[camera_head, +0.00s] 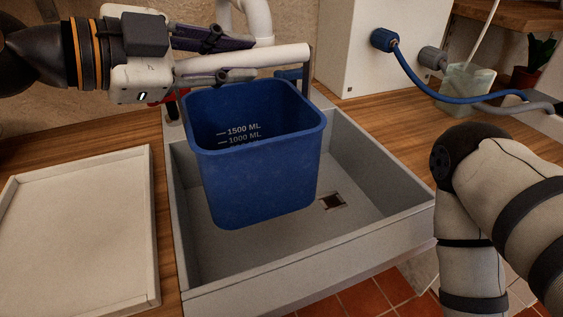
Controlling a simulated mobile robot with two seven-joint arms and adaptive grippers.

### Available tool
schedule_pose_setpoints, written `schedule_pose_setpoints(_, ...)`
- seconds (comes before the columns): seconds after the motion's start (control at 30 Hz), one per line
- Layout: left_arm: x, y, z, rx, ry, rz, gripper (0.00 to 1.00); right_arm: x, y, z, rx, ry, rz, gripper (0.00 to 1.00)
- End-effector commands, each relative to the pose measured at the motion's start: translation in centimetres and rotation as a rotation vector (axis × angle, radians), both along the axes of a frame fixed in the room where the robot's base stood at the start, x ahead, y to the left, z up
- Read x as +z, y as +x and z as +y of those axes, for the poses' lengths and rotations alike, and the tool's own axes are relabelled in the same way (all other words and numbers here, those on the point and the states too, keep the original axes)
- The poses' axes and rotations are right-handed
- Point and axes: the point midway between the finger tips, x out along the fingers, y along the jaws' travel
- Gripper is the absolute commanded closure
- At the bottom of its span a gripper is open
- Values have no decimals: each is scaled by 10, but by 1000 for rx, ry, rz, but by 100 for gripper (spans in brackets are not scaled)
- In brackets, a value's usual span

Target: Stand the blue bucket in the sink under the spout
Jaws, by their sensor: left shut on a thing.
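The blue bucket (262,180) is upright in the sink's opening, with volume marks on its inner wall. I cannot tell whether its base touches the sink floor. The grey sink (360,180) has a square drain to the right of the bucket. My left gripper (222,60) is above the bucket's back left rim, its fingers closed around the white grip of what looks like the bucket's raised handle. A white pipe (255,18), likely the spout, comes down behind the handle; its outlet is hidden. My right arm shows at the right, but its gripper is out of view.
A pale empty tray (80,230) lies on the wooden counter left of the sink. A white box (365,50) with a blue hose (428,84) stands behind right. A pale green cup (465,88) and a potted plant (530,70) are farther right.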

Motion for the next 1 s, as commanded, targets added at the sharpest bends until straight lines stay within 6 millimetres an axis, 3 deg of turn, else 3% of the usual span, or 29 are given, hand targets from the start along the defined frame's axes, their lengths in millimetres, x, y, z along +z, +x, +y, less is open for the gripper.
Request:
schedule_pose_setpoints(0.3, -94, 1, 0, 1, -3, 18, 100, -17, -18, 0, 1, 0, 63, 60)
schedule_pose_setpoints(0.4, -115, 1, 0, 2, -3, 14, 100, -22, -22, 0, 1, 0, 79, 60)
schedule_pose_setpoints(0.57, -123, 2, -2, 1, -2, 2, 100, -23, -24, 0, 2, 0, 84, 60)
schedule_pose_setpoints(1.0, -122, 23, -33, 1, -1, 0, 100, -25, -25, 0, 2, 0, 88, 60)
